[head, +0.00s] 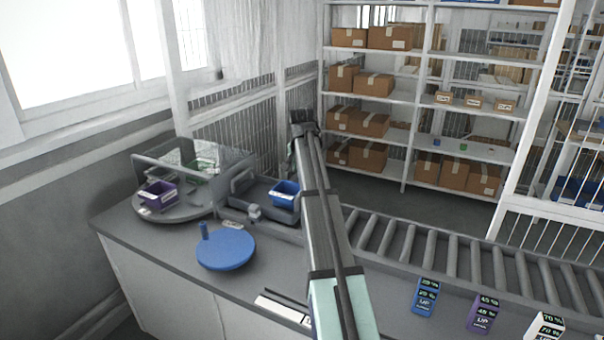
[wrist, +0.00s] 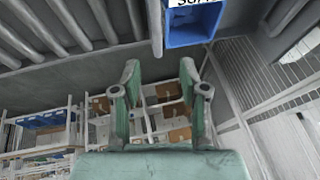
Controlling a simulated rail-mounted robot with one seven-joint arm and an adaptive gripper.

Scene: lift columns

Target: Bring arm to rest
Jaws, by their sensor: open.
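My arm stretches away from the camera over the counter and the conveyor's left end in the head view. My gripper (head: 303,124) is at its far end, small and dark there. In the wrist view my gripper (wrist: 160,85) has its two greenish fingers spread apart with nothing between them. A blue bin (wrist: 190,25) shows beyond the fingertips at the top of the wrist view. In the head view a blue bin (head: 286,194) sits in a grey holder left of my arm.
A purple bin (head: 158,195) stands on a round grey platform at the counter's left. A blue disc with a knob (head: 225,250) lies in front. A roller conveyor (head: 455,262) runs right, with blue (head: 425,297), purple (head: 482,313) and white (head: 546,327) labelled blocks before it. Shelves with cartons (head: 370,85) stand behind.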

